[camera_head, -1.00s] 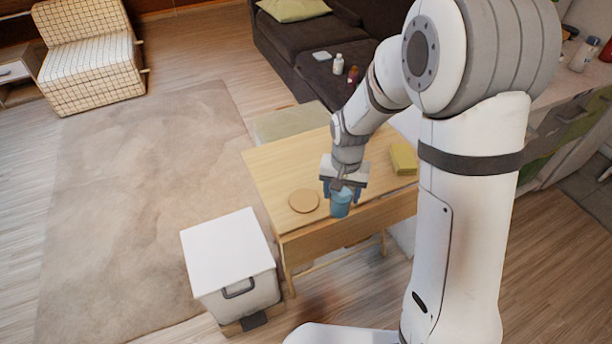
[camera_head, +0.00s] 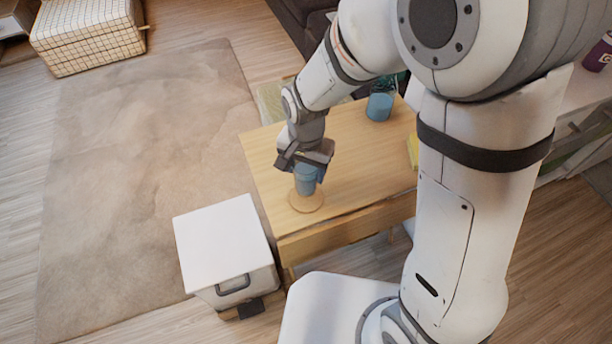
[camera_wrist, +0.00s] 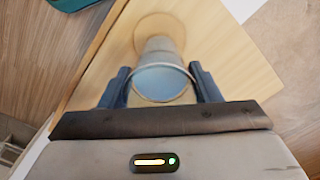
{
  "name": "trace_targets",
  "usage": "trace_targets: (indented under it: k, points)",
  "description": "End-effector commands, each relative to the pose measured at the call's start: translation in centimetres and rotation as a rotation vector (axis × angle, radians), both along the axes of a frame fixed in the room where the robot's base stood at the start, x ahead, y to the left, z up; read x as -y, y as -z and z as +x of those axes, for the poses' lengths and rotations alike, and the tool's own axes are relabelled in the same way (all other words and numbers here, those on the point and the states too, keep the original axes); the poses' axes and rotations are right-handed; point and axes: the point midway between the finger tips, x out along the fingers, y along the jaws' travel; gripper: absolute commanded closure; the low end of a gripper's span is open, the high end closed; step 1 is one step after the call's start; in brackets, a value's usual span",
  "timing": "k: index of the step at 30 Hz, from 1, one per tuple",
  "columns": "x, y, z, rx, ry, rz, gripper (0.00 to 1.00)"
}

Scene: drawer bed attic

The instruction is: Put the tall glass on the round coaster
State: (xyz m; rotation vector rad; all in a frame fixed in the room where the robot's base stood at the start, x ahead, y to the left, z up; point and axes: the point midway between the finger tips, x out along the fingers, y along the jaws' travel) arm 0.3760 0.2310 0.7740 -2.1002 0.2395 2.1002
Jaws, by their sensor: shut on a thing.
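The tall glass (camera_head: 306,179) is blue and upright in the head view, held between the fingers of my gripper (camera_head: 307,166). In the wrist view I look down on the glass (camera_wrist: 163,80), with one dark blue finger of my gripper (camera_wrist: 162,88) on either side of its rim. The round coaster (camera_head: 305,203) is light wood and lies near the table's front left corner. I cannot tell whether the glass base touches the coaster.
The wooden table (camera_head: 350,160) has free room to the right of the coaster. A blue pot with a plant (camera_head: 379,107) stands at its back. A yellow block (camera_head: 413,150) is partly hidden by my arm. A white bin (camera_head: 222,243) stands in front of the table at left.

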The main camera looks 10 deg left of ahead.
Motion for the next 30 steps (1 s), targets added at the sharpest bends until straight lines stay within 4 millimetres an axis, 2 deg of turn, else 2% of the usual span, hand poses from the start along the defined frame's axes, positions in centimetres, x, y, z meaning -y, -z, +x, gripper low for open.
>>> trace_targets:
  k: [7,18,19,26,30]
  points:
    - [0.1,3.3,0.0,-0.002,0.003,-0.001,0.69]
    - [0.1,3.8,0.1,0.0,0.004,0.0,0.69]
    - [0.2,3.7,0.1,0.0,0.004,0.0,0.41]
    - [0.2,3.7,0.1,0.0,0.004,0.0,0.22]
    - [0.2,3.7,0.1,0.0,0.005,0.0,0.21]
